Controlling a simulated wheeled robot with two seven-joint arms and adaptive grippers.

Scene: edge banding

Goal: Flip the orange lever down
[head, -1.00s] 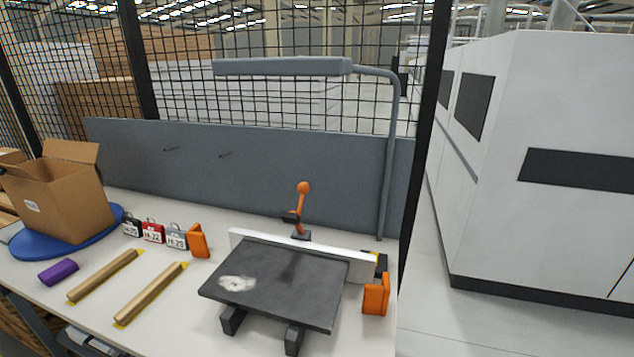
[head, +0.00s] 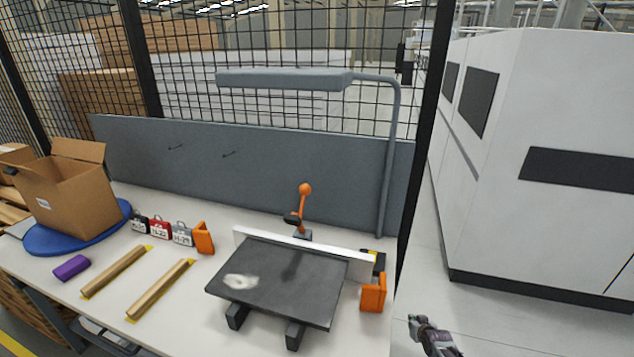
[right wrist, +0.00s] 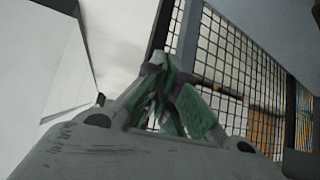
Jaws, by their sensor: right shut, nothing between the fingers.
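The orange lever (head: 303,207) stands upright, with a round orange knob on top, behind the white fence of the dark plate (head: 275,280) on the table. My right gripper (head: 414,322) is low at the right in the head view, beyond the table's right edge and well away from the lever. In the right wrist view the right gripper (right wrist: 155,62) is shut and empty, its fingertips together. The lever does not show in the right wrist view. My left gripper is not in view.
A grey lamp arm (head: 388,160) rises behind the table's right side. An orange block (head: 373,293) sits right of the plate. Two wooden strips (head: 160,290), a purple block (head: 72,267), small tags and a cardboard box (head: 75,200) lie to the left.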

